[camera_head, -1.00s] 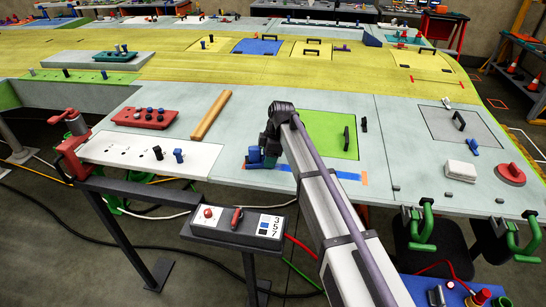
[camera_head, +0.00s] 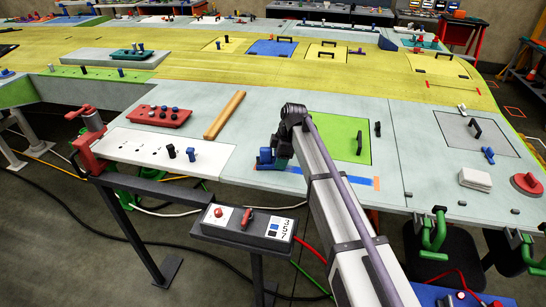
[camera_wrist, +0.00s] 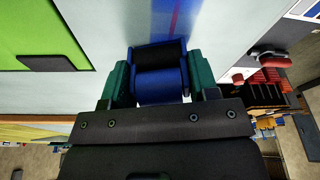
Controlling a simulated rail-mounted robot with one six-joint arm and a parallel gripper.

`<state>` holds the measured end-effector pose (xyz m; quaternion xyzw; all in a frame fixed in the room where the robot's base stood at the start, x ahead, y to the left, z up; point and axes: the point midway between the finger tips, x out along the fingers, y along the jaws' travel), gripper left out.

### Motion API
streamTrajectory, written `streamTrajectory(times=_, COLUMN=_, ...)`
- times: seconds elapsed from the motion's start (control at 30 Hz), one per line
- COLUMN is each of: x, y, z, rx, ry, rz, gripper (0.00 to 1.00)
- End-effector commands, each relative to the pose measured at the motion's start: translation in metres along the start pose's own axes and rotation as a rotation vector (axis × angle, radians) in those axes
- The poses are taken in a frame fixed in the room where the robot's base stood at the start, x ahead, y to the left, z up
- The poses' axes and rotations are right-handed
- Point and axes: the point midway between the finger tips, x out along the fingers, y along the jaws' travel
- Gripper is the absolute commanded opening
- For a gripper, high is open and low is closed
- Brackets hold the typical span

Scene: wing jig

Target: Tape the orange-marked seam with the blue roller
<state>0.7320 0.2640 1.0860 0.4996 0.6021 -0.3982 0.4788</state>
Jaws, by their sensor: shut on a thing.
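My gripper (camera_wrist: 160,84) has its green fingers on either side of the blue roller (camera_wrist: 160,88) and is shut on it. In the head view the roller (camera_head: 266,158) is at the left end of the seam, low at the grey panel. Whether it touches the panel is unclear. A blue tape strip (camera_head: 355,180) runs right from near the roller, partly hidden behind my arm, to an orange mark (camera_head: 376,184). In the wrist view the strip (camera_wrist: 172,18) runs up from the roller, with a reddish line along it.
A green square panel (camera_head: 335,135) with a black handle lies behind the strip. A wooden bar (camera_head: 225,115) and a red tray (camera_head: 160,116) lie to the left. A control box (camera_head: 245,226) stands in front. A white block (camera_head: 475,179) and green clamps (camera_head: 435,235) are at the right.

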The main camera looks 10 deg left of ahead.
Motion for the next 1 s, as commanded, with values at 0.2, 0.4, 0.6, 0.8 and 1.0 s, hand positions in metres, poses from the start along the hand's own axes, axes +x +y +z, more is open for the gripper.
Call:
streamTrajectory(times=0.2, x=-0.002, y=-0.002, z=0.006, rx=-0.001, ry=0.001, rz=0.0, gripper=0.21)
streamTrajectory(times=0.4, x=-0.004, y=-0.006, z=0.02, rx=0.001, ry=0.001, rz=0.001, gripper=0.21)
streamTrajectory(times=0.6, x=-0.007, y=-0.012, z=0.04, rx=0.0, ry=0.001, rz=0.001, gripper=0.21)
streamTrajectory(times=0.8, x=-0.008, y=-0.013, z=0.044, rx=0.0, ry=0.0, rz=0.001, gripper=0.21)
streamTrajectory(times=1.0, x=-0.013, y=-0.018, z=0.061, rx=0.001, ry=-0.001, rz=0.001, gripper=0.21)
